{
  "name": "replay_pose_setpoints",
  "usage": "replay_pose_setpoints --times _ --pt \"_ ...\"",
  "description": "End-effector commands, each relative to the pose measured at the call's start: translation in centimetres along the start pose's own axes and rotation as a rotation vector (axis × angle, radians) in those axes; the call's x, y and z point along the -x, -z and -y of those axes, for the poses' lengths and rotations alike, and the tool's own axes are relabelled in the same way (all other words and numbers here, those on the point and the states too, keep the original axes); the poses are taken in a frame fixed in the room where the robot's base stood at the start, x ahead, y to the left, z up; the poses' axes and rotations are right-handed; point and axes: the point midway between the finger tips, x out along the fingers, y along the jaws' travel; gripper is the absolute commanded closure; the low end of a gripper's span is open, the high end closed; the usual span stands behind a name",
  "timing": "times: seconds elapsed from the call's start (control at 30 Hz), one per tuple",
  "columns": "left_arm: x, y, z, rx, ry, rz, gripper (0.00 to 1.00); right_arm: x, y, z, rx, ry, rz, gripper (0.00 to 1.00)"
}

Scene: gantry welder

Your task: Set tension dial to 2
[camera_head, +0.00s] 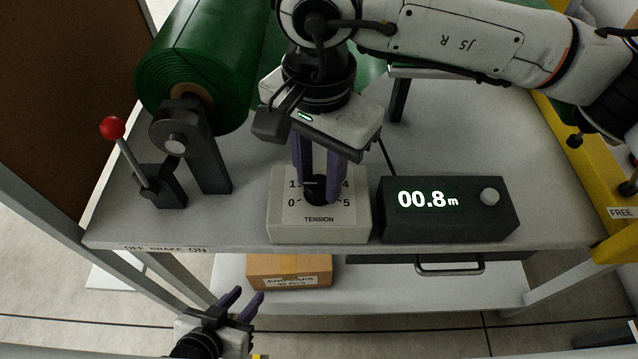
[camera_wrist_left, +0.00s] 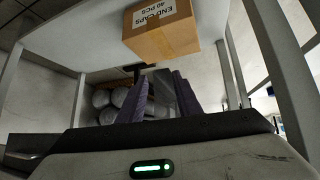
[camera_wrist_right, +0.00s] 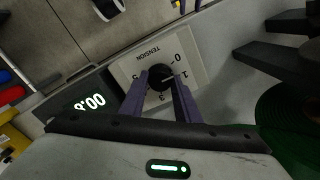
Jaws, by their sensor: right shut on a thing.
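The tension dial is a black knob (camera_head: 316,192) on a light grey box (camera_head: 345,226) labelled TENSION, with numbers from 0 to 5 around it. My right gripper (camera_head: 320,192) reaches down from above and is shut on the knob, one purple finger on each side. In the right wrist view the knob (camera_wrist_right: 160,78) sits between the fingertips, and its white pointer line appears to point toward the 1. The fingers hide part of the scale. My left gripper (camera_head: 244,297) is open and empty, low in front of the table, near the lower shelf.
A black counter box (camera_head: 440,222) reading 00.8 m stands right of the dial box. A red-knobbed brake lever (camera_head: 130,150) and green roll (camera_head: 195,70) are at the left. A cardboard box (camera_head: 290,265) sits on the lower shelf by my left gripper.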

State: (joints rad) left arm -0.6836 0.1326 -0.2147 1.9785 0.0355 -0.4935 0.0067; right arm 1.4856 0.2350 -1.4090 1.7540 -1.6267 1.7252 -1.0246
Motion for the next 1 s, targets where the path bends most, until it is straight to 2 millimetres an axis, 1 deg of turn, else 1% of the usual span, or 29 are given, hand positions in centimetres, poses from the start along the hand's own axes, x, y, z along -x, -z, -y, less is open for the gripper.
replay_pose_setpoints --times 0.03,0.27,0.4,0.8,1.0 --pt "-0.7 -0.6 0.0 -0.001 -0.001 -0.002 0.69 -0.5 0.1 0.1 -0.046 0.002 -0.002 0.93" --pt "-1.9 -1.1 -0.2 0.003 -0.007 -0.013 0.69 -0.4 0.1 0.1 -0.265 0.004 -0.003 0.93" --pt "-2.6 -2.0 -0.2 0.010 -0.011 -0.013 0.69 -0.3 0.1 0.1 -0.398 0.003 -0.003 0.93" --pt "-3.9 -3.9 0.1 0.010 -0.014 -0.008 0.69 -0.2 0.1 0.0 -0.774 0.003 -0.003 0.93" --pt "-4.4 -4.2 0.2 0.009 -0.016 -0.014 0.69 -0.1 0.1 0.0 -0.935 0.003 -0.001 0.93"
